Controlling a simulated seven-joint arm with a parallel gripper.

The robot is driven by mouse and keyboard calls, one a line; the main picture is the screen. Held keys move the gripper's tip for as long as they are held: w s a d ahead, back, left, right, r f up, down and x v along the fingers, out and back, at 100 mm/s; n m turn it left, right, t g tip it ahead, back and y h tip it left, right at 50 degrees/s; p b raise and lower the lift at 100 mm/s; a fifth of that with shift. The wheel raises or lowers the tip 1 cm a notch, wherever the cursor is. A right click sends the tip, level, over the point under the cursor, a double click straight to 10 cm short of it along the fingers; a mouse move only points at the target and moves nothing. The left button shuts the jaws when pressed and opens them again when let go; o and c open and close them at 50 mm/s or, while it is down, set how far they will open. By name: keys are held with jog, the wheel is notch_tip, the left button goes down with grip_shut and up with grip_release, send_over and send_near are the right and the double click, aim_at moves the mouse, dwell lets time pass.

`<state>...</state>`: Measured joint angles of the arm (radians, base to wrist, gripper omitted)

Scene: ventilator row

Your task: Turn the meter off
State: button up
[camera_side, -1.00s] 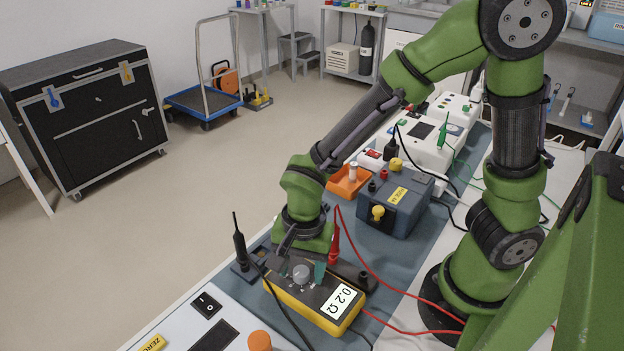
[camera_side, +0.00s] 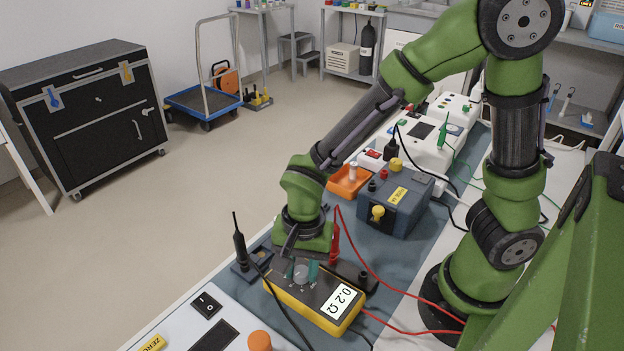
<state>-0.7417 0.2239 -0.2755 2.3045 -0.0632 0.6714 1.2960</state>
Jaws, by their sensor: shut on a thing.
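The yellow and dark meter (camera_side: 287,293) lies on the bench mat at the lower middle. Its display (camera_side: 342,302) reads 0.2 Ω. Its grey round knob (camera_side: 301,274) is on the dark face, away from the display. My gripper (camera_side: 301,271) points down over the meter and is shut on the knob, with teal fingertips on either side of it. The knob's pointer and exact setting are too small to read.
A black probe (camera_side: 239,246) stands left of the meter and a red probe (camera_side: 335,243) behind it. Black and red leads run nearby. A blue-grey box (camera_side: 395,212) and orange tray (camera_side: 349,181) sit farther back. A white panel with a black rocker switch (camera_side: 206,305) is in front.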

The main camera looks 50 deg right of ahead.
aim_at(302, 267)
jog(key=n, duration=0.4)
jog(key=shift+n, duration=0.4)
jog(key=n, duration=1)
jog(key=shift+g, duration=0.4)
jog(key=n, duration=0.4)
jog(key=shift+n, duration=0.3)
jog(key=o, duration=1)
jog(key=shift+o, duration=0.2)
notch_tip(302, 267, up, 17)
jog(key=shift+w+d, duration=0.25)
jog(key=shift+d, duration=0.1)
